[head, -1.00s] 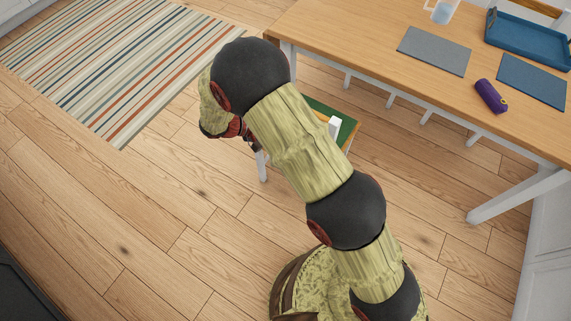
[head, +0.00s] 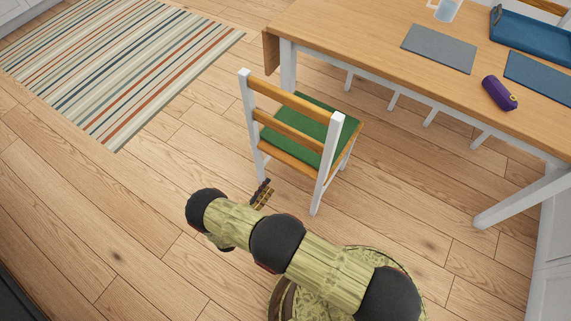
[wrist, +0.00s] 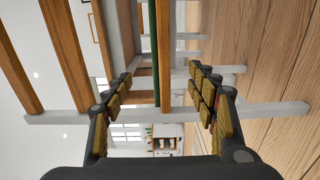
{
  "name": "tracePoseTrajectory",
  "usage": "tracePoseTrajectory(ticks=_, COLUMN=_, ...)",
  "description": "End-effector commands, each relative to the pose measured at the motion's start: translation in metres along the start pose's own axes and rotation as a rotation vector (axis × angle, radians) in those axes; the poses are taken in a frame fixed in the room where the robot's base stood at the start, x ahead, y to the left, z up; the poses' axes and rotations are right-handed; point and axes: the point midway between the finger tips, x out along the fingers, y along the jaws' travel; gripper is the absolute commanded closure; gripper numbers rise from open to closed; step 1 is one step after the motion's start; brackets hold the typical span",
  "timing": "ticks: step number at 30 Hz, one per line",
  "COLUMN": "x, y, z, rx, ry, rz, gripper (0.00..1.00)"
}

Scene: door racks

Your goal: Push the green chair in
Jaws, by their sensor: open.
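The green chair (head: 311,119) has a green seat, white posts and wooden back slats. It stands upright in front of the table (head: 345,47), its back towards me and its seat's far edge close to the table's front side. My gripper (head: 262,194) is low, beside the near side of the chair's back legs. In the wrist view my gripper (wrist: 163,88) is open and empty, with its fingers apart. The chair's white post (wrist: 60,117) and slats (wrist: 66,45) lie beyond and around the fingers there. I cannot tell whether the fingers touch the chair.
A grey mat (head: 438,48), a blue mat (head: 540,80), a purple case (head: 499,93), a blue tray (head: 530,40) and a clear cup (head: 447,10) are on the table. A striped rug (head: 110,60) lies at the upper left. The wooden floor left of the chair is clear.

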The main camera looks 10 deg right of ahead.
Motion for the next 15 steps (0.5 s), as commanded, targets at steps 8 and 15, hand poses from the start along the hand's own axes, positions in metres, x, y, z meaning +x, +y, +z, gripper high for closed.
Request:
tracePoseTrajectory(ticks=8, x=0.043, y=0.000, z=0.002, rx=0.002, ry=-0.005, rz=0.001, gripper=0.42)
tracePoseTrajectory(ticks=15, x=0.097, y=0.000, z=0.002, rx=0.002, ry=-0.005, rz=0.000, gripper=0.42)
